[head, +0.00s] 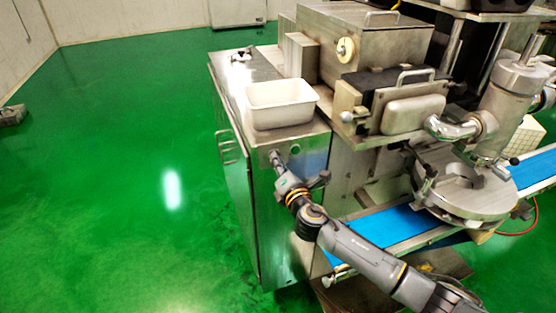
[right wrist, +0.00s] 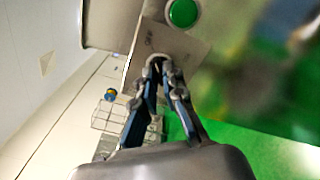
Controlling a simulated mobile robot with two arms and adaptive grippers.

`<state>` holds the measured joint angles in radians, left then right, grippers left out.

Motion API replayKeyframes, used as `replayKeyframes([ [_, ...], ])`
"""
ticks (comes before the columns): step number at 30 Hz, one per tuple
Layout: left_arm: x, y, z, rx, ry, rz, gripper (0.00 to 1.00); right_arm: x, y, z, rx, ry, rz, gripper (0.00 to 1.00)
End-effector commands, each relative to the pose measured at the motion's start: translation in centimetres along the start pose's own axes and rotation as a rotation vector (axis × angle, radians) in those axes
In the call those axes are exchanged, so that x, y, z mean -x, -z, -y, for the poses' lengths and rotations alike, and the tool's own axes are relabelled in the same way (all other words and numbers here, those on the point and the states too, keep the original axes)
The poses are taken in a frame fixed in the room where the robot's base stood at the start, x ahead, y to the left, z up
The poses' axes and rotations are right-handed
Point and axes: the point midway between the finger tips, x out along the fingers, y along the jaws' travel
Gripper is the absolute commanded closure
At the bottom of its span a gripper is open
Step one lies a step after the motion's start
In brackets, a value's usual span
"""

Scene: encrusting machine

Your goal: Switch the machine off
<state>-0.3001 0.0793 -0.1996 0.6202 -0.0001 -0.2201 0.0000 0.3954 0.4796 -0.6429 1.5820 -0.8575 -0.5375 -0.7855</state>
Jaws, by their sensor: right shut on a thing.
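The encrusting machine (head: 262,205) is a steel cabinet with hoppers and a blue conveyor. My right gripper (head: 276,157) reaches the upper part of the cabinet's front panel. In the right wrist view, the fingertips of my right gripper (right wrist: 158,66) close on a small grey knob (right wrist: 157,58) at the panel's edge. The fingers hide most of the knob, so its turned position cannot be told. My left gripper is in neither view.
A white bin (head: 280,112) stands on the cabinet top, just above the panel. The blue conveyor belt (head: 388,226) and a round steel unit (head: 465,195) lie to the right of the cabinet. The green floor (head: 110,190) on the left is mostly clear.

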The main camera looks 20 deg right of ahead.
Motion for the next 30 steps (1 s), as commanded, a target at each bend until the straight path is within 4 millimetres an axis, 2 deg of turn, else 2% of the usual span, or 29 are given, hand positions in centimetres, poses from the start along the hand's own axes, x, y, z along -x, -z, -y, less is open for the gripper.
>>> replayKeyframes([
  [19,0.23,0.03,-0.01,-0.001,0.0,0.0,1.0,0.07,0.23,0.19,0.051,0.002,-0.004,1.0],
  [20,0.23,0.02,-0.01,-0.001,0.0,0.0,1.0,0.07,0.23,0.19,0.051,0.002,-0.004,0.87],
  [21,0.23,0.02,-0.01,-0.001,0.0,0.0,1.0,0.07,0.23,0.19,0.051,0.002,-0.004,0.79],
  [23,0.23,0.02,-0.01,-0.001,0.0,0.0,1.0,0.06,0.2,0.17,0.05,0.002,-0.004,0.68],
  [30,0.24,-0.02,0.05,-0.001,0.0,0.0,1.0,0.03,0.09,0.08,0.049,0.001,-0.002,0.68],
])
